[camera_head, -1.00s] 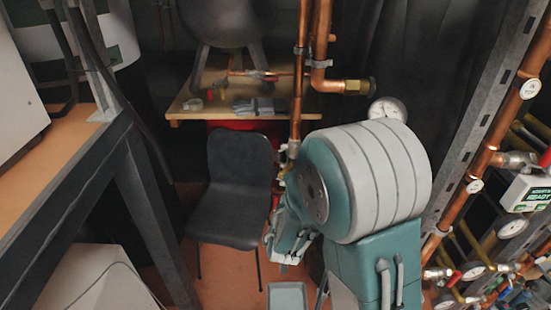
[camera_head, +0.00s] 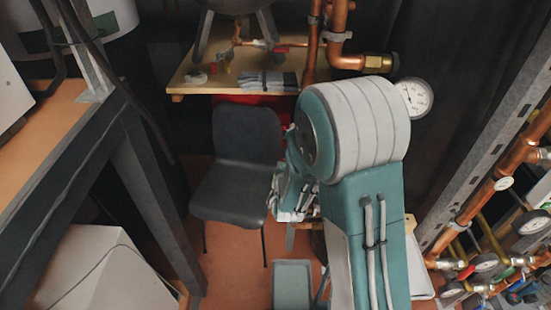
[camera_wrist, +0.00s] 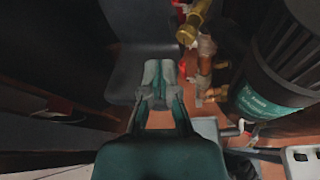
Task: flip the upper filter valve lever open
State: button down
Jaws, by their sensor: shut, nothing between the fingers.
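My gripper (camera_wrist: 161,80) is shut and empty in the wrist view, its fingertips in front of the dark chair. Brass and copper pipe fittings (camera_wrist: 194,24) run down just right of the fingertips, apart from them as far as I can see. A small red part (camera_wrist: 180,6) shows at the top edge by the brass. I cannot tell whether it is the upper filter valve lever. In the head view my arm covers the lower part of the vertical copper pipe (camera_head: 312,52), and I cannot make out the lever there.
A dark chair (camera_head: 242,160) stands left of my arm. Behind it is a wooden table (camera_head: 190,78) with small items. A pressure gauge (camera_head: 413,97) and a metal frame with copper pipes (camera_head: 487,200) are at right. A black cylinder with a green label (camera_wrist: 270,98) stands right in the wrist view.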

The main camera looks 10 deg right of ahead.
jog(key=a+x, duration=0.1)
jog(key=x, duration=0.7)
jog(key=shift+w+d+r, duration=0.1)
jog(key=shift+d+r, duration=0.5)
jog(key=shift+r, duration=0.35)
jog(key=shift+w+d+r, duration=0.1)
jog(key=shift+d+r, duration=0.45)
jog(key=shift+r, duration=0.45)
jog(key=shift+a, duration=0.1)
jog(key=shift+a, duration=0.2)
jog(key=shift+d, duration=0.1)
jog(key=shift+d+r+g, duration=0.15)
jog(key=shift+d+g, duration=0.1)
jog(key=shift+g, duration=0.15)
